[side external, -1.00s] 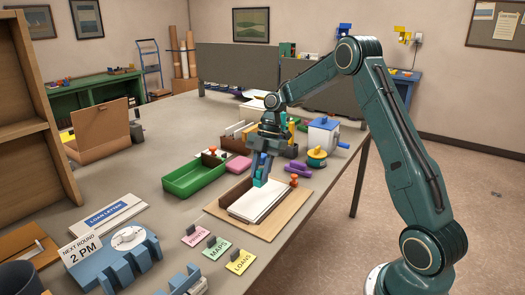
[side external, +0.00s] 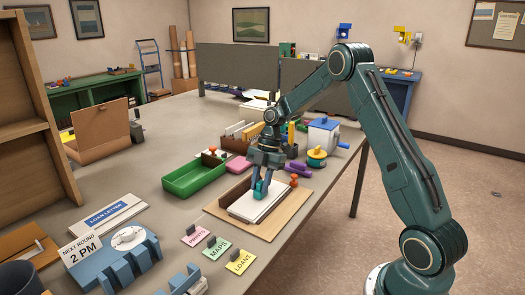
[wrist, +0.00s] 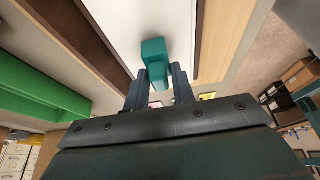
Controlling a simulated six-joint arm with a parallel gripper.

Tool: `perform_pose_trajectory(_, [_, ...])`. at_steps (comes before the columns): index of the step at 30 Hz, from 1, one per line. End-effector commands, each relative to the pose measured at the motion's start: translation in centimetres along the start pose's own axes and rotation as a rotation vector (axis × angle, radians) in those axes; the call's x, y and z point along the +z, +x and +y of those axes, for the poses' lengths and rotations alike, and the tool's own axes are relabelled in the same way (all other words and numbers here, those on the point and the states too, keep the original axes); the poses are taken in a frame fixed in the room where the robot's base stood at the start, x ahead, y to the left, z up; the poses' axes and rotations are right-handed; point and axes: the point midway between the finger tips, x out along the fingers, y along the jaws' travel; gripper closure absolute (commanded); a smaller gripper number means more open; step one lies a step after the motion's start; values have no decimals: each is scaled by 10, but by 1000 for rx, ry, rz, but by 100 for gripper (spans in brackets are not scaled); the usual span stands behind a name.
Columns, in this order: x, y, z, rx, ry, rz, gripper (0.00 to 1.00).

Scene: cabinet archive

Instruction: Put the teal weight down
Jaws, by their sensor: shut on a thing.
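The teal weight (side external: 260,190) is between the fingers of my gripper (side external: 262,184), over the white paper stack (side external: 248,208) on the tan board (side external: 224,212). My gripper is shut on it and points down. In the side view the weight's underside appears at or very close to the paper; I cannot tell whether it touches. In the wrist view the teal weight (wrist: 154,58) shows between my fingertips (wrist: 158,88), with the white paper (wrist: 120,22) behind it. The fingers hide part of the weight.
An orange-red knobbed piece (side external: 294,180) stands at the board's right edge. A green tray (side external: 192,180) and a pink block (side external: 238,165) lie to the left and behind. Cards marked Prints (side external: 196,235), Maps (side external: 216,247) and Loans (side external: 240,261) lie in front.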

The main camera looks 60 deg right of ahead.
Motion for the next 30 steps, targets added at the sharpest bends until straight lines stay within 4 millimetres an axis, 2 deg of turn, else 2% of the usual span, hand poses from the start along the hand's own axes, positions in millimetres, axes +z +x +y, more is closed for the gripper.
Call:
perform_pose_trajectory(3, [1, 2, 0, 0, 0, 0, 100])
perform_pose_trajectory(4, [1, 3, 0, 0, 0, 0, 71])
perform_pose_trajectory(7, [1, 2, 0, 0, 0, 0, 53])
perform_pose_trajectory(20, [0, -1, 0, 1, 0, 0, 53])
perform_pose_trajectory(26, [0, -17, 1, 3, 0, 0, 53])
perform_pose_trajectory(30, [0, -36, 1, 4, 0, -2, 53])
